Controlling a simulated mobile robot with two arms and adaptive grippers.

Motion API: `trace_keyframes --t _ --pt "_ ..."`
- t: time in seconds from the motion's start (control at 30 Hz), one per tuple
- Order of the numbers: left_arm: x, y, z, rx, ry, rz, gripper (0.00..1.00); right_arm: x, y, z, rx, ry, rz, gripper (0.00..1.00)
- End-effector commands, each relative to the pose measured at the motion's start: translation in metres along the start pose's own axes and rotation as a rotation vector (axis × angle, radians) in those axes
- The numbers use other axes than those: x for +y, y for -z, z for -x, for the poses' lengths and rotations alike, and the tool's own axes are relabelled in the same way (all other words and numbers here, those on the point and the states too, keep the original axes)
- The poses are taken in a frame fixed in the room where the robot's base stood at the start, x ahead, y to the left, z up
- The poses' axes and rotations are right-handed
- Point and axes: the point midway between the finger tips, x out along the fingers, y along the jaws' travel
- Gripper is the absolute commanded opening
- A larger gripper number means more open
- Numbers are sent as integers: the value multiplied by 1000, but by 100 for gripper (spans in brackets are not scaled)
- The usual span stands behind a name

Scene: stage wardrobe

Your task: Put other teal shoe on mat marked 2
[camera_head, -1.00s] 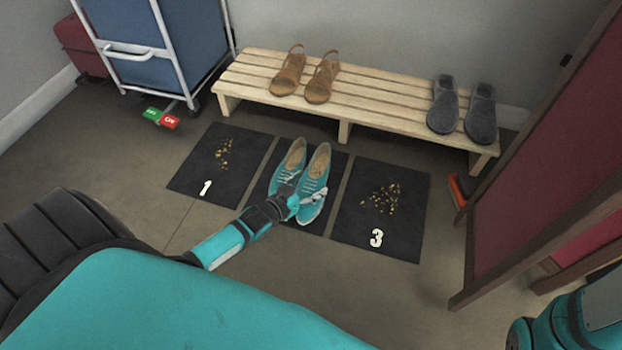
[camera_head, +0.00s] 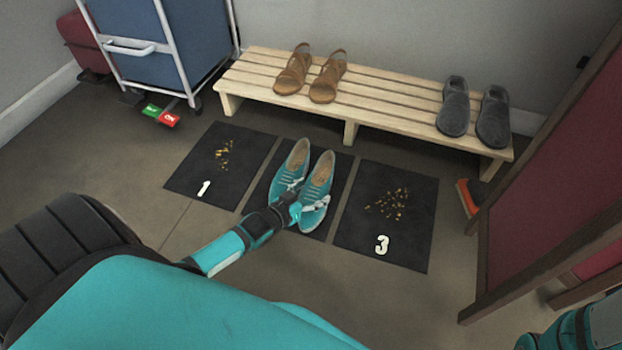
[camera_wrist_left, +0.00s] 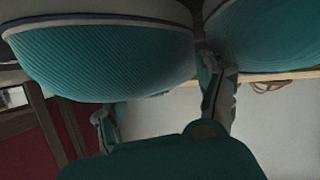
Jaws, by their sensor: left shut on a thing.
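Two teal lace-up shoes are side by side over the middle dark mat (camera_head: 254,199), which lies between mats 1 and 3; its number is hidden. The left teal shoe (camera_head: 289,168) and the right teal shoe (camera_head: 318,176) both point toward me. My left gripper (camera_head: 302,205) is at the toe end of the right shoe and shut on it. In the left wrist view a teal shoe (camera_wrist_left: 100,60) fills the upper left, with the other (camera_wrist_left: 265,35) at upper right. I cannot tell whether the held shoe touches the mat.
Mat 1 (camera_head: 205,176) and mat 3 (camera_head: 385,225) flank the middle mat, bearing gold specks. Behind is a slatted bench (camera_head: 385,105) with tan sandals (camera_head: 325,80) and dark grey shoes (camera_head: 453,107). A blue cart (camera_head: 165,45) stands left, a red panel (camera_head: 545,170) right.

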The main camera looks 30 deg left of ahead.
Motion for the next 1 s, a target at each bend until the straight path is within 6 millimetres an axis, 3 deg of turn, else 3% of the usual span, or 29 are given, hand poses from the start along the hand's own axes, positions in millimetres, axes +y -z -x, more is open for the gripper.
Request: trace_keyframes --t 0.2,0.23,0.3,0.6,0.77,1.0 --pt "0 -3 -2 2 -1 0 17 0 0 1 0 0 0 100" --pt "0 -4 -2 -1 0 0 73 0 0 1 0 0 0 100" --pt "0 -4 -2 -1 0 0 82 0 0 2 -1 0 0 100" --pt "-1 -4 -1 -1 1 0 82 0 0 1 -1 0 0 100" --pt "1 12 4 2 0 -1 82 1 -3 -5 -2 -1 0 100" --pt "2 13 60 -5 1 2 82 9 -17 -43 -3 -1 0 100"
